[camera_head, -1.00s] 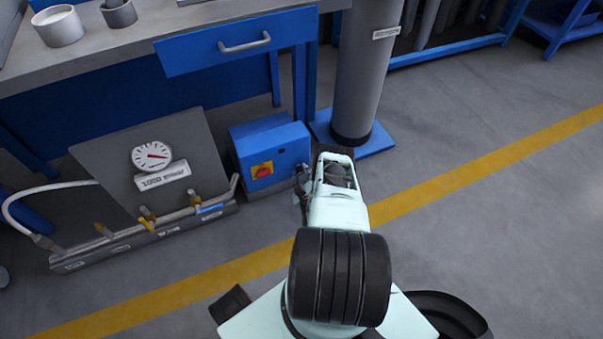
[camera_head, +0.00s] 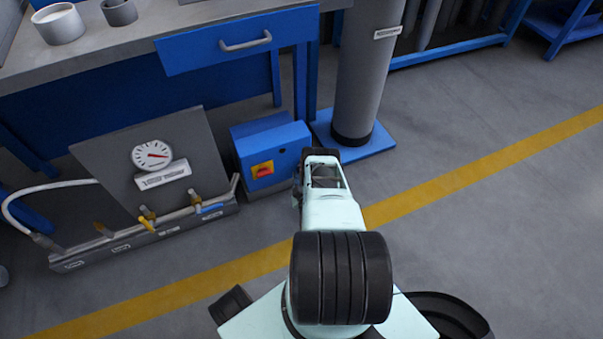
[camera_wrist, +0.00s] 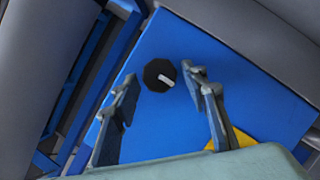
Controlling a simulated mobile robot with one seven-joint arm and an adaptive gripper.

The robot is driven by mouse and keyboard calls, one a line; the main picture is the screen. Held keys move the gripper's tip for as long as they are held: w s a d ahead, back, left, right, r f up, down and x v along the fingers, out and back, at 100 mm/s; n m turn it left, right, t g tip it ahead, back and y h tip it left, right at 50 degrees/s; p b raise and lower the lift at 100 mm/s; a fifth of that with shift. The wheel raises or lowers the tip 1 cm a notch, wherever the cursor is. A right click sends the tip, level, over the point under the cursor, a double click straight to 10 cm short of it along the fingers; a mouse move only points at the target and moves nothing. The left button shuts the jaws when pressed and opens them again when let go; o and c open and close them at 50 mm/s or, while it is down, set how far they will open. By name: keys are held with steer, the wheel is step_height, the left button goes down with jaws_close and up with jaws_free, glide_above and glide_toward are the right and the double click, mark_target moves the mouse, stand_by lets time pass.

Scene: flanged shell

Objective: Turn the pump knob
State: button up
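The blue pump box (camera_head: 272,148) stands on the floor beside the gauge panel. A red switch on a yellow plate (camera_head: 262,170) is on its front. In the wrist view a black, many-sided knob with a white pointer (camera_wrist: 159,75) sits on a blue face (camera_wrist: 165,128). Part of a yellow shape shows at lower right there. My gripper (camera_wrist: 163,82) is open, with its two fingers apart on either side of the knob in the picture. I cannot tell whether they touch it. In the head view my wrist hides most of the gripper, and the black knob is not visible.
A grey cylinder (camera_head: 361,85) on a blue base stands right behind the box. The gauge panel (camera_head: 185,140) with pipes and valve handles is at left. A workbench with a blue drawer (camera_head: 240,42) is above. The floor at right is clear.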

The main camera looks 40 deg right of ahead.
stand_by(0.3)
steer(key=shift+r, duration=5)
